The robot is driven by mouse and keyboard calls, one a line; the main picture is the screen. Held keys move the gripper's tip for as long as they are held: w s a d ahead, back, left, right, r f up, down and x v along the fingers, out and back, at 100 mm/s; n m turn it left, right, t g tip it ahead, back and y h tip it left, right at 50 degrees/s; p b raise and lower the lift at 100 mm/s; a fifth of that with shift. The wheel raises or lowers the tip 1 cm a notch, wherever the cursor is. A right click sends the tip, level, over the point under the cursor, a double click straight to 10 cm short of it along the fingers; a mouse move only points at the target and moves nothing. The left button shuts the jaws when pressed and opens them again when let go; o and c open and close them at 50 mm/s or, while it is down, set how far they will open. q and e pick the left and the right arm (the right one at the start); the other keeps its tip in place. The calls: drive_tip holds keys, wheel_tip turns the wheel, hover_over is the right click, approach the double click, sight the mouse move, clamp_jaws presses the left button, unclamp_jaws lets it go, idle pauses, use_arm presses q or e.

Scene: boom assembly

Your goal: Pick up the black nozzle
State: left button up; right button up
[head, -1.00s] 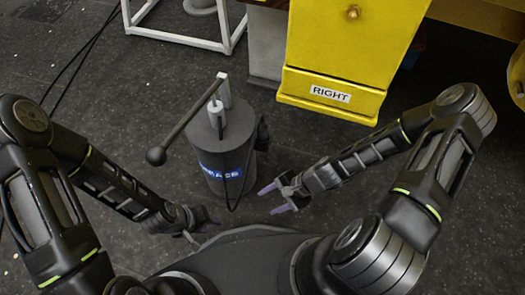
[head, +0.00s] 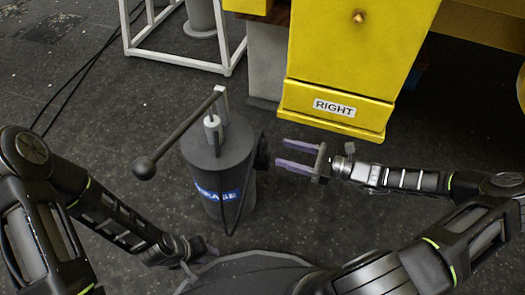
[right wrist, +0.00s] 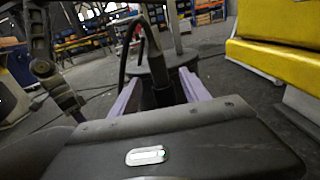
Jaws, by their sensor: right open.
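The black nozzle (head: 262,151) sits on the right side of a dark grey canister (head: 208,160) with a blue label. A thin black hose loops down the canister's front. My right gripper (head: 279,153) is open and empty, just right of the nozzle, its purple fingers pointing at it. In the right wrist view the nozzle (right wrist: 161,84) shows upright between the two fingers (right wrist: 160,88); whether they touch it cannot be told. My left gripper (head: 200,250) is low, in front of the canister's base; its jaw opening is not clear.
A pump handle with a ball end (head: 145,168) sticks out to the left from the canister top. A yellow cabinet marked RIGHT (head: 330,106) stands behind to the right. A white frame (head: 180,58) is at the back left. The floor (head: 110,130) left of the canister is mostly clear.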

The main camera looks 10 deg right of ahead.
sight(262, 147)
drive_tip(key=x, duration=0.2)
drive_tip(key=shift+w+a+b, duration=0.15)
drive_tip(key=shift+a+b, duration=0.2)
drive_tip(key=shift+b, duration=0.05)
drive_tip(key=b+x, duration=0.2)
drive_tip(key=x, duration=0.2)
drive_tip(key=shift+a+b, duration=0.3)
drive_tip(key=shift+w+a+r, duration=0.15)
drive_tip(key=shift+w+a, duration=0.1)
drive_tip(key=shift+c, duration=0.5)
